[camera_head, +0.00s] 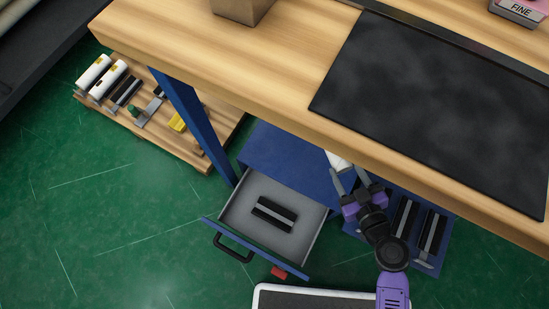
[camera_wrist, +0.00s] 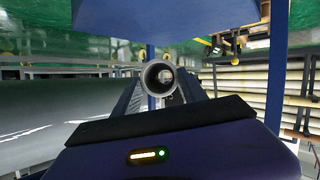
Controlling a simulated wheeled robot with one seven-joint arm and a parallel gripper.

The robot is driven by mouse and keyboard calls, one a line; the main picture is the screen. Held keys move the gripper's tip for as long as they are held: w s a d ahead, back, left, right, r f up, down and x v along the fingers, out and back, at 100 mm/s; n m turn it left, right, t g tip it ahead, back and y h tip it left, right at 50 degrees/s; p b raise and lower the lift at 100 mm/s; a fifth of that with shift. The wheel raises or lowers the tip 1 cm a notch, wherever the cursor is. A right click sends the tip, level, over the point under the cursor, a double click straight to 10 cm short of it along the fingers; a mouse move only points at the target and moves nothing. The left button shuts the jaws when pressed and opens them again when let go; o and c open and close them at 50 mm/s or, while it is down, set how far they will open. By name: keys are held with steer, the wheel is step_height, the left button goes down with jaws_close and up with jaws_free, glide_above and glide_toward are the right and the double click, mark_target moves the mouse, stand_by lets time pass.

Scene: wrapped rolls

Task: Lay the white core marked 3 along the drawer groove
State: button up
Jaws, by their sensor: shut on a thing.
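My gripper (camera_head: 348,178) is under the front edge of the workbench, shut on a white core (camera_head: 338,160), which is partly hidden by the bench edge. In the wrist view the core shows end-on as a hollow tube (camera_wrist: 160,77) between the fingers. No number can be read on it. The blue drawer (camera_head: 306,243) is pulled open, left of my gripper. Inside it lies a black block with a pale groove (camera_head: 274,213). The held core is apart from the drawer, up and right of the block.
The workbench (camera_head: 220,65) overhangs my gripper. Right of my gripper, a blue shelf (camera_head: 437,262) holds black grooved blocks (camera_head: 403,217). A wooden board (camera_head: 160,137) at left holds white rolls (camera_head: 93,72) and tools. A blue leg (camera_head: 190,115) stands beside the drawer unit. Green floor at lower left is clear.

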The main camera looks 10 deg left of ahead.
steer(key=s+a+f+n+g+y, duration=0.3)
steer(key=s+a+f+n+y, duration=0.2)
steer(key=s+f, duration=0.15)
steer(key=n+g+y+b, duration=0.2)
steer(key=n+g+y, duration=0.1)
steer(key=n+g, duration=0.1)
glide_above(301, 230)
step_height(301, 230, down, 20)
steer(key=b, duration=0.9)
steer(key=shift+r, duration=0.1)
steer(key=shift+f+b, duration=0.35)
steer(key=shift+b, duration=0.1)
steer(key=o, duration=1.5)
steer(key=shift+r, duration=0.2)
